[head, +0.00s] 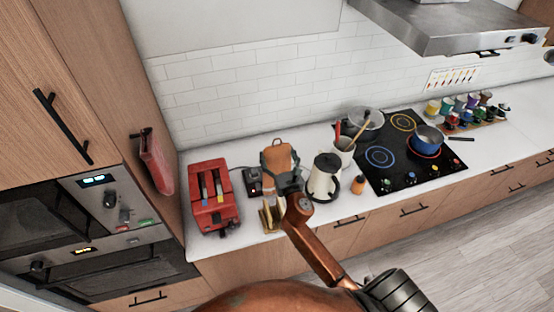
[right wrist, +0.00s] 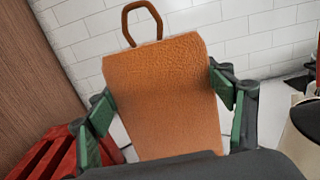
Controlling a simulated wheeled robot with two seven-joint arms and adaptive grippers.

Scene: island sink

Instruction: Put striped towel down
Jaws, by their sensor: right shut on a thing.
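My right gripper (head: 281,174) is over the counter between the red toaster and the white kettle. It is shut on an orange-brown piece (head: 279,155) with a dark loop at its top. In the right wrist view the piece (right wrist: 165,85) stands upright between the green finger pads. I see no stripes on it and cannot tell whether it is cloth or board. A red cloth (head: 155,165) hangs on the side of the tall oven cabinet, with no clear stripes. My left gripper is not in view.
The red toaster (head: 212,197) stands left of my right gripper, the white kettle (head: 324,177) right of it. A small wooden stand (head: 269,217) is just below. The cooktop (head: 400,178) holds a blue pot (head: 427,141). Bare counter (head: 246,215) shows beside the toaster.

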